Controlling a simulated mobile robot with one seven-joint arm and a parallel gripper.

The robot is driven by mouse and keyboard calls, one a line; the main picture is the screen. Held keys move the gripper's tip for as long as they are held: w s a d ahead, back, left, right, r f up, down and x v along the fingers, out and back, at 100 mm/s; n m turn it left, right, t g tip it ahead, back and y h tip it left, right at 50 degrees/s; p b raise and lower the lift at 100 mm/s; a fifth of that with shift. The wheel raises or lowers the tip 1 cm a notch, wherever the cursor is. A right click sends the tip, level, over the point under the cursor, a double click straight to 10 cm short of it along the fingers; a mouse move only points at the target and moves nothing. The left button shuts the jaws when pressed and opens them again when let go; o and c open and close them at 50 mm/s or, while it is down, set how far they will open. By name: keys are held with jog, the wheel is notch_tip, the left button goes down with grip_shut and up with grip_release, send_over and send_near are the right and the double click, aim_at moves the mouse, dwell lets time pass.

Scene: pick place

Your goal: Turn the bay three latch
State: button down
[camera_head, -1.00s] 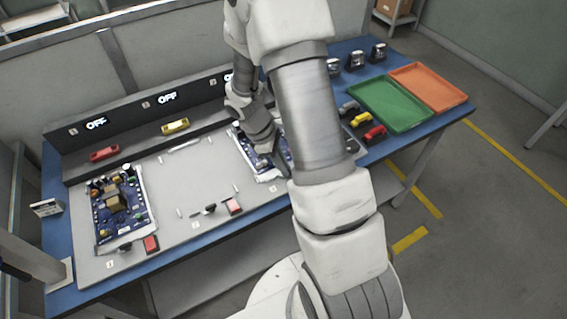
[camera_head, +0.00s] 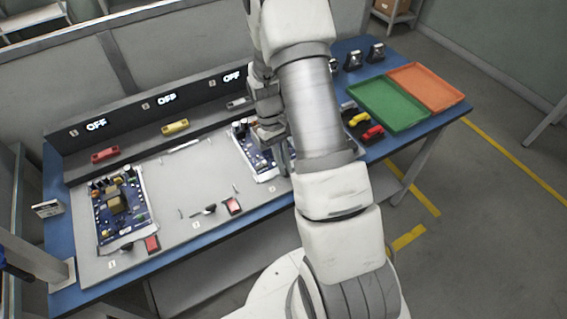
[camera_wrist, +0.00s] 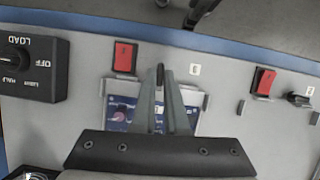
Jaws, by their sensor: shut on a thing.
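The bay three latch is a small black handle (camera_wrist: 160,72) near the front edge of the panel in the wrist view. My gripper (camera_wrist: 161,84) is shut on it, with the fingertips on either side of the handle. The latch is hidden behind my arm in the head view. The bay three blue circuit board (camera_head: 254,154) lies beneath my gripper; it also shows in the wrist view (camera_wrist: 119,116), partly covered by the fingers. The latch's exact angle is hard to tell.
A red button (camera_wrist: 125,58) sits close beside the latch. A black load knob box (camera_wrist: 34,66) stands at the wrist view's left. Bay two's black latch (camera_head: 209,209) and red button (camera_head: 233,206) are to the left. Green (camera_head: 388,103) and orange (camera_head: 427,88) trays lie at the right.

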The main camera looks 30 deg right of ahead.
jog(key=shift+m, duration=0.5)
jog(key=c, duration=0.9)
grip_release()
jog(key=shift+c, duration=0.2)
jog(key=shift+r, duration=0.1)
jog(key=p+v, duration=0.1)
jog(key=v, duration=1.6)
jog(key=shift+w+d, duration=0.15)
jog(key=shift+d, duration=0.1)
